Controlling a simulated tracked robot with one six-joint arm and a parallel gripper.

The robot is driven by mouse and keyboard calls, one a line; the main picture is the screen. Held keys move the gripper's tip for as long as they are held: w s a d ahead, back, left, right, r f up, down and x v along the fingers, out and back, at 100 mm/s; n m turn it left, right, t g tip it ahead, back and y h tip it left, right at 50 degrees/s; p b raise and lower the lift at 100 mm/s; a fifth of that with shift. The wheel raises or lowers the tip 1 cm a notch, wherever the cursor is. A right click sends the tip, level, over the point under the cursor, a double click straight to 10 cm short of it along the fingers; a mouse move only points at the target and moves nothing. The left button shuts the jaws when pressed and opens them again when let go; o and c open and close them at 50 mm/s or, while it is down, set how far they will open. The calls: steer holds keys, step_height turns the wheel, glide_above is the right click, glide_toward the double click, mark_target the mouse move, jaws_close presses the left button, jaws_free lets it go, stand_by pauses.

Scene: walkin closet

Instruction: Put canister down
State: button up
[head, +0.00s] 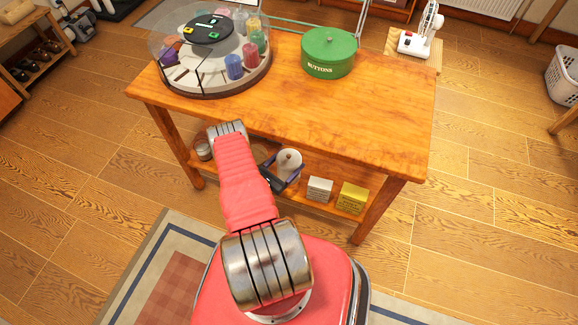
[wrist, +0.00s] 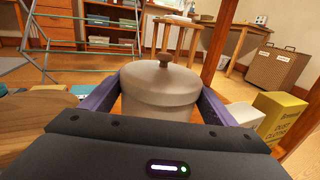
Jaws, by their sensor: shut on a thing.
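The canister (wrist: 160,95) is a cream, round tin with a lid and a brown knob. It stands upright between the two purple fingers of my gripper (wrist: 152,100) in the wrist view, and the gripper is shut on it. In the head view the canister (head: 289,159) shows pale and small at the lower shelf of the wooden table, with my gripper (head: 282,171) around it. Its base is hidden, so I cannot tell whether it touches the shelf.
A white box (head: 319,189) and a yellow box (head: 352,198) stand on the lower shelf (head: 335,207) to the right. A glass jar (head: 203,151) is at the left. The tabletop (head: 390,120) above holds a green buttons tin (head: 328,52) and a round carousel (head: 213,68).

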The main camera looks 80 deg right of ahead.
steer(key=shift+f, duration=0.3)
steer(key=shift+f, duration=2.05)
steer(key=shift+f, duration=0.1)
steer(key=o, duration=1.6)
steer(key=shift+c, duration=0.2)
steer(key=v, duration=1.2)
